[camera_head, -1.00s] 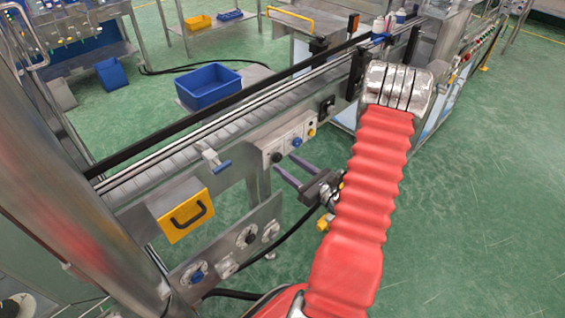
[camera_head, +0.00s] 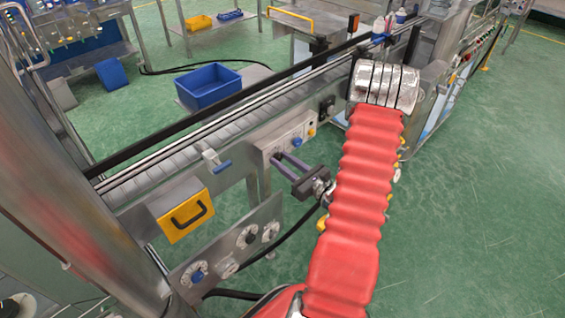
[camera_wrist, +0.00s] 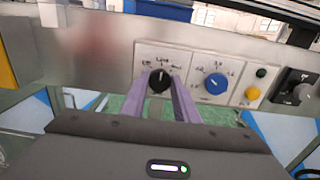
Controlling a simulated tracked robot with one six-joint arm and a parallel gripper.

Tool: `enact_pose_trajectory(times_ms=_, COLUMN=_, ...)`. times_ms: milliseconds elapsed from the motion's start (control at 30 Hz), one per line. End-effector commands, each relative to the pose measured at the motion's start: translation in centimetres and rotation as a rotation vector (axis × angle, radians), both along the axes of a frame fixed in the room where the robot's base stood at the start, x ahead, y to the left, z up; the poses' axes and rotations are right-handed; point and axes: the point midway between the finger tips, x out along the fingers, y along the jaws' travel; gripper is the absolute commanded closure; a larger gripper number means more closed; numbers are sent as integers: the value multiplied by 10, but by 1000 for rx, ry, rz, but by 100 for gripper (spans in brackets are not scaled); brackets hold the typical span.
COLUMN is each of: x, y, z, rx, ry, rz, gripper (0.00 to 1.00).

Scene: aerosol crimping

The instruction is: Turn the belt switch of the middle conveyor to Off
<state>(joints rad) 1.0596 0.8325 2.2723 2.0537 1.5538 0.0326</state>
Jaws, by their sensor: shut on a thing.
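The middle conveyor (camera_head: 185,150) runs diagonally across the head view, with a switch panel (camera_head: 305,133) on its near side. The belt switch is a black knob (camera_wrist: 159,83) on the left plate of this panel in the wrist view. Small labels sit above it; its pointer seems to face roughly up, but this is too small to be sure. My gripper (camera_wrist: 161,84) has its two purple fingers on either side of the knob, shut on it. In the head view my gripper (camera_head: 279,157) reaches the panel from the right, and its fingertips largely hide the knob.
A blue dial (camera_wrist: 214,83) is close right of the knob, then a green button (camera_wrist: 261,72) and a yellow button (camera_wrist: 252,94). A lower panel with dials (camera_head: 225,250) and a yellow box with a handle (camera_head: 183,213) stand to the left.

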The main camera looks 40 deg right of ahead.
Motion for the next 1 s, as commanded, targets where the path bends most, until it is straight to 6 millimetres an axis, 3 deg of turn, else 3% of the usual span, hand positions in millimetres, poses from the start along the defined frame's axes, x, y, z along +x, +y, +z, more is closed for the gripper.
enact_pose_trajectory(times_ms=167, x=0, y=0, z=0, rx=0, ry=0, rz=0, gripper=94)
enact_pose_trajectory(times_ms=200, x=0, y=7, z=0, rx=2, ry=1, rz=2, gripper=95)
enact_pose_trajectory(times_ms=633, x=0, y=1, z=0, rx=-74, ry=-2, rz=3, gripper=95)
enact_pose_trajectory(times_ms=1000, x=0, y=2, z=-1, rx=-331, ry=-9, rz=3, gripper=95)
